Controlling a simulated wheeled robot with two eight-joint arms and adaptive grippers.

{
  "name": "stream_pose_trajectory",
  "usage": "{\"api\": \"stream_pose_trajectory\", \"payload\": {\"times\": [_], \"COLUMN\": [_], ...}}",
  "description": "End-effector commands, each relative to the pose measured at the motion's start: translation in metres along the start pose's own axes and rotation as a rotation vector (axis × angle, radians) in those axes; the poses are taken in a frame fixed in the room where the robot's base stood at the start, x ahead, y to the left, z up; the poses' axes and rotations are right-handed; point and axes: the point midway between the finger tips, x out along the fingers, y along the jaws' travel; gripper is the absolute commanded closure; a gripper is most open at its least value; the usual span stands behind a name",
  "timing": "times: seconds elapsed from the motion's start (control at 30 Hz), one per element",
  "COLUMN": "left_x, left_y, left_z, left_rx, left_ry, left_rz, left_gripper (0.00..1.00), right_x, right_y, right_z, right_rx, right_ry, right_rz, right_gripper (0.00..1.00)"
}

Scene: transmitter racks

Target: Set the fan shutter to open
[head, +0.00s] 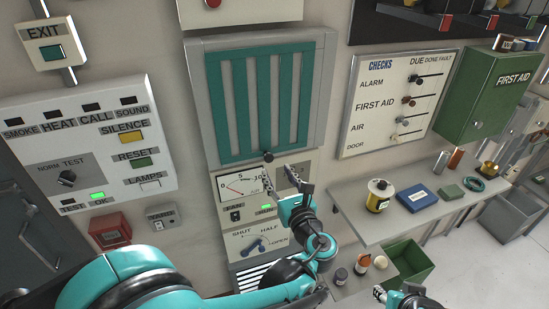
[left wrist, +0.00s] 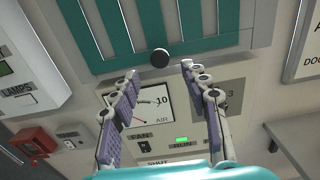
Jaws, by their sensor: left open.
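The shutter selector (head: 257,244) is a blue knob on a pale plate marked SHUT, HALF and OPEN, below the fan gauge. I cannot tell for sure which mark it points to. My left gripper (head: 287,183) is open and empty in front of the gauge panel, above the selector. In the left wrist view its fingertips (left wrist: 159,68) stand either side of a black knob (left wrist: 160,58) at the lower edge of the teal slatted panel (head: 262,100); contact is not clear. Only the SHUT label of the selector plate shows there. My right gripper (head: 380,293) barely shows at the bottom edge.
The air gauge (head: 242,187) and a green RUN light (head: 266,206) sit behind my left gripper. A shelf (head: 365,225) with a yellow-black spool, blue box and other items juts out at right. A green bin (head: 408,265) stands below it. An alarm panel (head: 85,150) is at left.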

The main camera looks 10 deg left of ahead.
Motion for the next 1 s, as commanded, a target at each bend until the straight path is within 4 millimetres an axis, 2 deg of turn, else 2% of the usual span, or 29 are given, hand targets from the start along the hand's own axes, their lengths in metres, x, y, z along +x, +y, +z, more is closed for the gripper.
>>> {"api": "stream_pose_trajectory", "payload": {"times": [0.1, 0.3, 0.43, 0.67, 0.7, 0.87, 1.0], "left_x": [0.022, 0.049, 0.057, 0.058, 0.058, 0.058, 0.058], "left_y": [0.001, 0.001, 0.001, 0.001, 0.001, 0.001, 0.001], "left_z": [0.0, 0.0, 0.0, 0.0, 0.0, 0.0, 0.0], "left_rx": [-0.002, -0.003, -0.004, -0.005, -0.005, -0.005, -0.005], "left_ry": [0.001, 0.002, 0.002, 0.002, 0.003, 0.003, 0.003], "left_rz": [0.005, 0.003, 0.002, 0.001, 0.001, 0.001, 0.001], "left_gripper": [0.54, 0.54, 0.54, 0.54, 0.57, 0.99, 1.0], "right_x": [0.0, -0.001, -0.001, -0.001, -0.001, -0.001, -0.001], "right_y": [0.0, 0.0, 0.0, 0.0, 0.0, 0.0, 0.0], "right_z": [0.0, -0.001, -0.001, -0.001, -0.001, -0.001, -0.001], "right_rx": [0.0, 0.0, 0.0, 0.0, 0.0, 0.0, 0.0], "right_ry": [0.0, 0.0, 0.0, 0.0, 0.0, 0.0, 0.0], "right_rz": [0.0, 0.0, 0.0, 0.0, 0.0, 0.0, 0.0], "right_gripper": [0.6, 0.6, 0.6, 0.6, 0.6, 0.6, 0.6]}}
